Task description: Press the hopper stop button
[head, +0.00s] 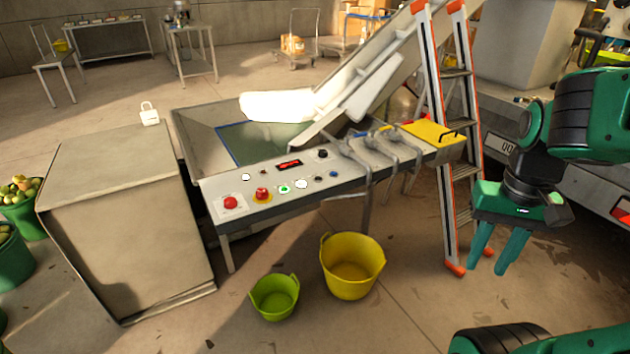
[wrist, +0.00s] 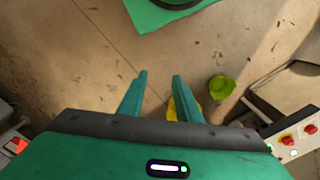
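The control panel (head: 345,172) is the sloped grey top of a bench at the front of the hopper (head: 205,120). A large red button (head: 230,203) sits at its left front corner. Another red button (head: 262,194) on a yellow base is to its right. A green button (head: 284,189), white spots and small dark knobs are nearby. Labels are too small to read, so I cannot tell which is the hopper stop. My gripper (head: 488,268) is right of the panel, pointing down, fingers apart and empty. The wrist view shows red buttons (wrist: 287,140) at the right edge.
An orange-edged ladder (head: 458,130) stands between the panel and my gripper. A yellow tub (head: 352,265) and a green tub (head: 274,297) are on the floor before the panel. Grey clamp-like parts (head: 375,150) and a yellow plate (head: 428,133) occupy the bench's right part.

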